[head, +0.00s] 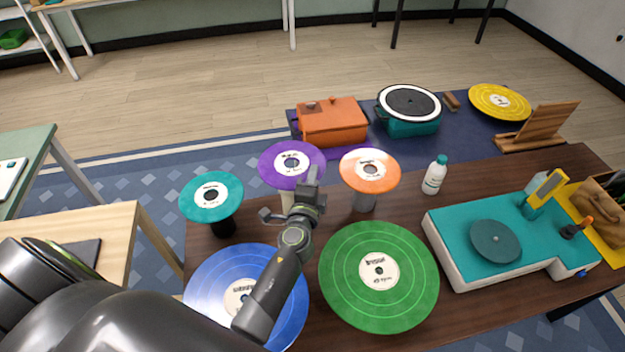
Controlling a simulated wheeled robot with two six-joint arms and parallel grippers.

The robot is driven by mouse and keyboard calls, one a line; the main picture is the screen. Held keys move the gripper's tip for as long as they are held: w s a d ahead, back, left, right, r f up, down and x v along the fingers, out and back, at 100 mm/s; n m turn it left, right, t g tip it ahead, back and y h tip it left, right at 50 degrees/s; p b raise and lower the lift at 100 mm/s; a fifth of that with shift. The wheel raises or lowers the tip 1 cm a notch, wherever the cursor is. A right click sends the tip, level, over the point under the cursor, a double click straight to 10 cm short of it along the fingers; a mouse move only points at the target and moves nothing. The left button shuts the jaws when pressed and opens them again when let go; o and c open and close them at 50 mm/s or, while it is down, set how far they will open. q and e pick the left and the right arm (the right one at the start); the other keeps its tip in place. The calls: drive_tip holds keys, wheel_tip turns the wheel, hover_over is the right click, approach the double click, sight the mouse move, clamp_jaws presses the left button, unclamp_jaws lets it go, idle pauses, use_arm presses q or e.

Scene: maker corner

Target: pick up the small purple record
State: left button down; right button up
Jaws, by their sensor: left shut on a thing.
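The small purple record (272,165) has a white label and shows above a pale stand (286,201) on the dark wooden table. My left gripper (312,178) is at the record's right front edge, shut on it. The fingers hide part of that edge. I cannot tell whether the record still touches the stand. My right gripper is not in view.
A teal record (229,207) and an orange record (386,178) sit on stands either side. Large blue (208,283) and green records (400,302) lie in front. A white bottle (434,177) and teal turntable (455,235) stand right. An orange box (333,125) is behind.

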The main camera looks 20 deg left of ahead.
use_arm(q)
wheel_tip(320, 180, up, 21)
drive_tip(key=p, duration=0.9)
drive_tip(key=shift+f, duration=0.1)
idle(1.2)
